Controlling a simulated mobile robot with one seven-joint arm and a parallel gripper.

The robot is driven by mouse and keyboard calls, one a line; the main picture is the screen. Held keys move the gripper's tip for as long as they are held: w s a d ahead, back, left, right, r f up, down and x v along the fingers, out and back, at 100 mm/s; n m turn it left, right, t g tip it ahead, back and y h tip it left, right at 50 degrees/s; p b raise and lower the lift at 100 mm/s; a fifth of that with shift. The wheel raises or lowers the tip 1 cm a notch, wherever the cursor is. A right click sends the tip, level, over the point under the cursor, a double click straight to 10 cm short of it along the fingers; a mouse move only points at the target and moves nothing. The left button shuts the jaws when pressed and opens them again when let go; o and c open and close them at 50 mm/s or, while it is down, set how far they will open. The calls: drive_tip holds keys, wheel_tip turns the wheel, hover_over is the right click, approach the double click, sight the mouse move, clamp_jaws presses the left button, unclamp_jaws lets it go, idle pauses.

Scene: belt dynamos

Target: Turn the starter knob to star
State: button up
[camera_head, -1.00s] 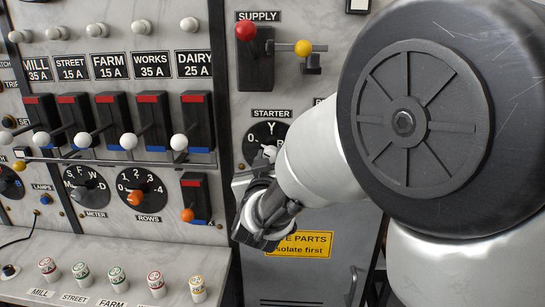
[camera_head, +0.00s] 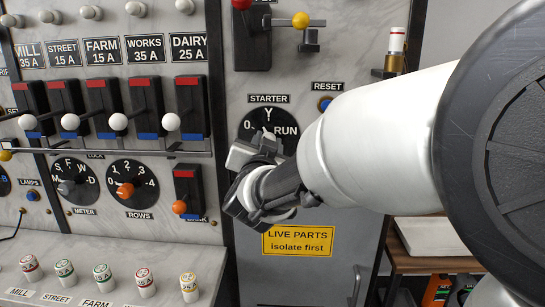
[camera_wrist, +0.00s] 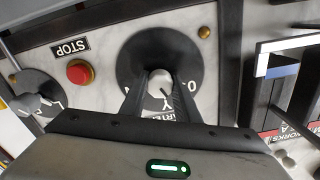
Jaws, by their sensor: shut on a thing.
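The starter dial (camera_head: 270,120) is a black disc on the grey panel, marked 0 at left, Y at top and RUN at right, below the STARTER label (camera_head: 268,98). In the wrist view the dial (camera_wrist: 135,60) appears upside down, with the Y and the 0 below and right of the fingers. My gripper (camera_wrist: 158,90) is shut on the pale starter knob (camera_wrist: 159,79) at the dial's centre, one dark finger on each side. In the head view my gripper (camera_head: 262,152) covers the knob, and which mark it points to cannot be told.
A red STOP button (camera_wrist: 80,71) sits beside the dial in the wrist view. The supply switch (camera_head: 252,45) is above. The orange-knobbed bank lever (camera_head: 187,190) and ROWS dial (camera_head: 132,184) are left. A yellow LIVE PARTS sign (camera_head: 297,241) is below.

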drive_tip(key=m+b, duration=0.3)
drive_tip(key=m, duration=0.1)
drive_tip(key=shift+m+b, duration=0.3)
drive_tip(key=shift+b, duration=0.1)
idle(0.4)
drive_tip(key=o, duration=1.1)
drive_tip(key=shift+c, duration=0.2)
drive_tip(key=s+p, duration=0.1)
drive_tip(key=s, duration=1.1)
drive_tip(key=shift+a, duration=0.2)
